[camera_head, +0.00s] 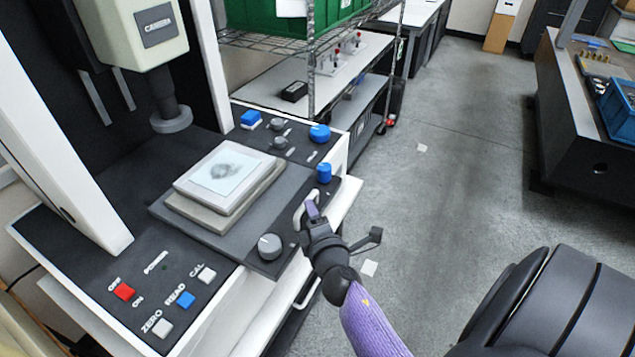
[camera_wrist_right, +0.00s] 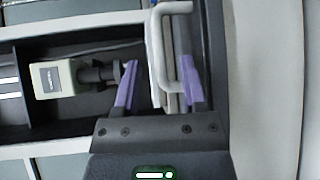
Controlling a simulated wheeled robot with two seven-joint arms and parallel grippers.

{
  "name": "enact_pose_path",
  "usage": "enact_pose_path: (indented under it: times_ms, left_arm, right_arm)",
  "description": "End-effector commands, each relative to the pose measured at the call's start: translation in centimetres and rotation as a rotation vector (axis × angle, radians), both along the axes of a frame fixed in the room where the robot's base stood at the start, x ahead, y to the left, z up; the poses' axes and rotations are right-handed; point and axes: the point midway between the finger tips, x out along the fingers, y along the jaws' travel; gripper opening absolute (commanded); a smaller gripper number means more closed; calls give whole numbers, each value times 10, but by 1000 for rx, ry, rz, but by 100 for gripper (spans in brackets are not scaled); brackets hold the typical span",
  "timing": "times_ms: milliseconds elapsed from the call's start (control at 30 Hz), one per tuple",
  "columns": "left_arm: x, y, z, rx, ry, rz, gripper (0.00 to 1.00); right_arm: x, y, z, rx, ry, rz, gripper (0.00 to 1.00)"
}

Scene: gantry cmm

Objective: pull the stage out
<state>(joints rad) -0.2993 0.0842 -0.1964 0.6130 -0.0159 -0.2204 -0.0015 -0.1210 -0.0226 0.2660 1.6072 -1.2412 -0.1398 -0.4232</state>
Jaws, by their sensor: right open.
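The stage (camera_head: 192,226) is a dark flat plate on the bed of the measuring machine. It carries a stacked light block (camera_head: 222,172) with a pale sheet on top. A white bar handle (camera_head: 299,215) stands at the stage's front edge, between a grey knob (camera_head: 269,246) and a blue knob (camera_head: 323,172). My right gripper (camera_head: 309,208) is at this handle with its fingers apart. In the right wrist view the handle (camera_wrist_right: 188,35) reaches between the two purple fingers of the gripper (camera_wrist_right: 160,68). I cannot tell whether either finger touches it. My left gripper is not in view.
The machine's probe head (camera_head: 172,118) hangs above the stage's back left. Red, blue and white buttons (camera_head: 186,299) sit on the front left panel. A wire shelf with a green bin (camera_head: 285,22) stands behind. Open floor (camera_head: 450,150) lies to the right, before a dark bench (camera_head: 575,120).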

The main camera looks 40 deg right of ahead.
Motion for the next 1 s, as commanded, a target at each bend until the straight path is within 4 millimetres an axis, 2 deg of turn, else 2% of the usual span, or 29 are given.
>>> enact_pose_path:
  times_ms: [100,267,700,767,833,867,967,1000]
  left_arm:
    - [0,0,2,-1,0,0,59]
    - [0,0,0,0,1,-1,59]
    - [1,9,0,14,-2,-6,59]
    - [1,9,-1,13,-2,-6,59]
    - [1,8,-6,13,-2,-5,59]
    - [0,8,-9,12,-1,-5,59]
    - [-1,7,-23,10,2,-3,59]
    - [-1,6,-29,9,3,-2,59]
  right_arm:
    - [-25,11,4,2,1,0,54]
    - [-44,19,6,0,1,0,54]
    - [-47,20,8,0,0,0,54]
    - [-47,22,1,19,8,2,54]
    - [-50,30,-28,110,45,12,54]
    - [-52,37,-49,177,74,15,54]
    - [-79,67,-142,477,224,-12,54]
    - [-98,80,-180,603,297,-46,54]
